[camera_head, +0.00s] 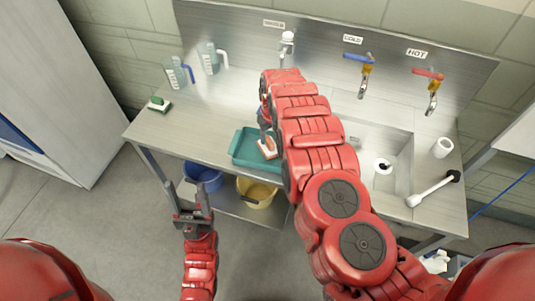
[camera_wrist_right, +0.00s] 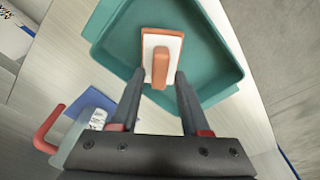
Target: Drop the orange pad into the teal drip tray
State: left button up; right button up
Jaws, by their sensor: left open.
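The orange pad (camera_head: 269,147) has a white plate and an orange grip; it also shows in the right wrist view (camera_wrist_right: 160,68). It is within the outline of the teal drip tray (camera_head: 243,150), which also shows in the right wrist view (camera_wrist_right: 215,62). Whether the pad touches the tray floor is hard to tell. My right gripper (camera_wrist_right: 160,78) is above the tray with its fingers apart, one on each side of the pad's grip, with gaps visible. My left gripper (camera_head: 189,196) is open and empty, low in front of the counter.
A green sponge (camera_head: 159,104) and two jugs (camera_head: 179,72) (camera_head: 213,58) stand left on the steel counter (camera_head: 200,120). A sink (camera_head: 383,165), white brush (camera_head: 430,190) and white roll (camera_head: 442,147) are right. Blue (camera_head: 204,178) and yellow (camera_head: 257,192) buckets sit below.

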jog(key=shift+o, duration=0.8)
jog(key=shift+r, duration=0.1)
jog(key=shift+w+r+b, duration=0.1)
jog(key=shift+r+b, duration=0.2)
jog(key=shift+r, duration=0.3)
jog(key=r, duration=0.1)
jog(key=r+b, duration=0.1)
jog(key=r, duration=0.2)
jog(key=shift+s+d+r+b, duration=0.1)
jog(key=shift+s+r+b, duration=0.25)
notch_tip(320, 180, up, 11)
jog(key=s+p, duration=0.1)
jog(key=p, duration=0.6)
jog(key=shift+s+d, duration=0.2)
jog(key=shift+d, duration=0.15)
jog(key=shift+r, duration=0.1)
